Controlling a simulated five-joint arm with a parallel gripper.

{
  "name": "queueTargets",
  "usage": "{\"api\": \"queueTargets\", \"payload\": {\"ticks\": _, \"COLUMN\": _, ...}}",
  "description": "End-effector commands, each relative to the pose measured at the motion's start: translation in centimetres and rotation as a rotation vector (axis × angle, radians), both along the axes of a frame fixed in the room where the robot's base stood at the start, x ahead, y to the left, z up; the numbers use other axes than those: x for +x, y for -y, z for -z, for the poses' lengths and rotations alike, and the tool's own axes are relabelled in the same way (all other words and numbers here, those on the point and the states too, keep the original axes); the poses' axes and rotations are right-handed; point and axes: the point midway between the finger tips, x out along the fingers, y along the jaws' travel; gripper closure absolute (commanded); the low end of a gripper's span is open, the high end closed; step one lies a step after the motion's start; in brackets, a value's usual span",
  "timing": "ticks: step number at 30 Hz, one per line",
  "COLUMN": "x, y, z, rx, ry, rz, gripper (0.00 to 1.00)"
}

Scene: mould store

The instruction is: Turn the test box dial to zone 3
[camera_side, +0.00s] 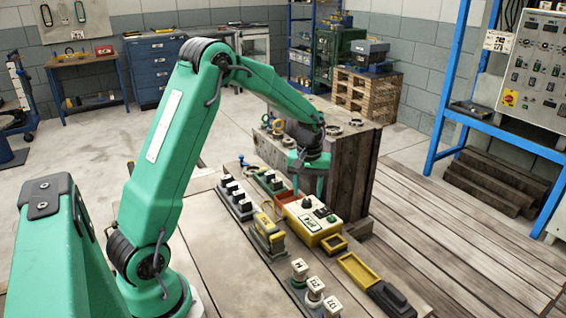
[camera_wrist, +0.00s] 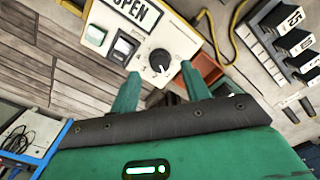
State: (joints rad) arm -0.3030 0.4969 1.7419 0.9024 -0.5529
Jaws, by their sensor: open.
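The test box (camera_side: 312,222) is a cream and yellow case on the bench in the side view. In the wrist view the test box (camera_wrist: 183,38) shows a black dial (camera_wrist: 159,61) with a light pointer mark; the zone numbers around it are too small to read. A plate reading OPEN, a green window and a dark switch or gauge are on the same face. Nothing is held.
A reddish tray (camera_wrist: 196,82) lies beside the box. A row of numbered dark blocks (camera_side: 235,197) stands left, and several labelled cylinders (camera_side: 314,290) stand in front. A yellow frame (camera_side: 358,268) lies to the right. A large grey-brown mould block (camera_side: 345,175) rises close behind the gripper.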

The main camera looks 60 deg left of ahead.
Motion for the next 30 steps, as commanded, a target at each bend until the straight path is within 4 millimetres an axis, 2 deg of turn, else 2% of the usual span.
{"api": "queueTargets", "payload": {"ticks": 3, "x": 0.0, "y": 0.0, "z": 1.4, "rx": -0.001, "ry": -0.002, "rz": 0.0, "gripper": 0.53}}
{"api": "queueTargets", "payload": {"ticks": 7, "x": 0.0, "y": 0.0, "z": 2.3, "rx": -0.001, "ry": -0.002, "rz": 0.0, "gripper": 0.53}}
{"api": "queueTargets", "payload": {"ticks": 18, "x": 0.0, "y": 0.0, "z": 2.7, "rx": 0.0, "ry": 0.0, "rz": 0.0, "gripper": 0.53}}
{"api": "queueTargets", "payload": {"ticks": 20, "x": 0.0, "y": 0.0, "z": 2.7, "rx": 0.0, "ry": 0.0, "rz": 0.0, "gripper": 0.63}}
{"api": "queueTargets", "payload": {"ticks": 25, "x": 0.0, "y": 0.0, "z": 2.7, "rx": 0.0, "ry": 0.0, "rz": 0.0, "gripper": 0.96}}
{"api": "queueTargets", "payload": {"ticks": 30, "x": 0.0, "y": 0.0, "z": 2.7, "rx": 0.0, "ry": 0.0, "rz": 0.002, "gripper": 0.98}}
